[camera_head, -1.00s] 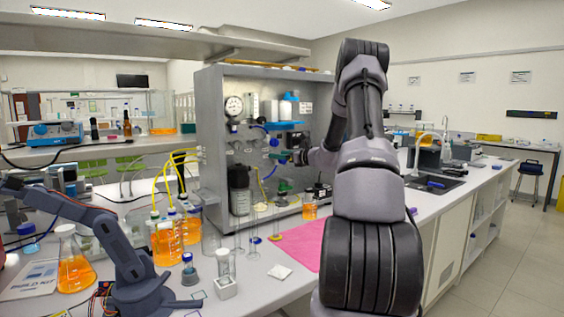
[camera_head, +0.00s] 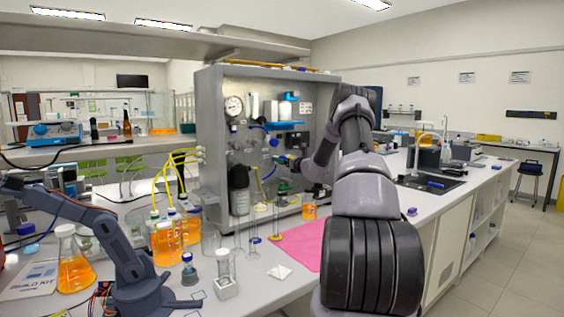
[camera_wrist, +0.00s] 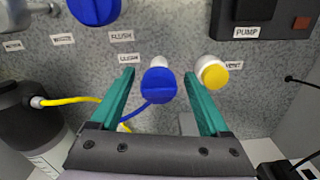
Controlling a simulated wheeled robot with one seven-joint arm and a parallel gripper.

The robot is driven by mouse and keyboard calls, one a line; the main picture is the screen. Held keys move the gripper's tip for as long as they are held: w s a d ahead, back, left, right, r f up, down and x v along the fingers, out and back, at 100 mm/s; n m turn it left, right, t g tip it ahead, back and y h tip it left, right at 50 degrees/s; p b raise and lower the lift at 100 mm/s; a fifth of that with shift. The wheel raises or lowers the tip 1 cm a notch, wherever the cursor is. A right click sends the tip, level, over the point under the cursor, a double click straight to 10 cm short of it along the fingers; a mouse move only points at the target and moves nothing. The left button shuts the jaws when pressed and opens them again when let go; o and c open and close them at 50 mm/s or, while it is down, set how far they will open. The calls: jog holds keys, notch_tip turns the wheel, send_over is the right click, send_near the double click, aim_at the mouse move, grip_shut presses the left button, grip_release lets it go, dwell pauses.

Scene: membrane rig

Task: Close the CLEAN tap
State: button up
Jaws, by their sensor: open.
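In the wrist view a blue tap knob (camera_wrist: 158,88) on a pale stem stands out from the grey panel, with a ridge running roughly across it. A label that seems to read CLEAN (camera_wrist: 130,58) is just above and left of it. My gripper (camera_wrist: 158,71) is open, its two green fingers on either side of the knob, with visible gaps. I cannot tell how far the fingertips are from the panel. In the head view my arm reaches to the rig (camera_head: 210,130), and the gripper is small and hard to make out there.
A yellow knob labelled VENT (camera_wrist: 213,73) is just right of the right finger. A larger blue knob (camera_wrist: 95,8) is at upper left, and a dark PUMP box (camera_wrist: 262,15) at upper right. A yellow tube (camera_wrist: 70,100) and dark bottle (camera_wrist: 35,120) are at left. Glassware stands before the rig.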

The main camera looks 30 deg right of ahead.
jog(key=shift+w+a, duration=0.1)
jog(key=shift+w, duration=0.2)
grip_shut()
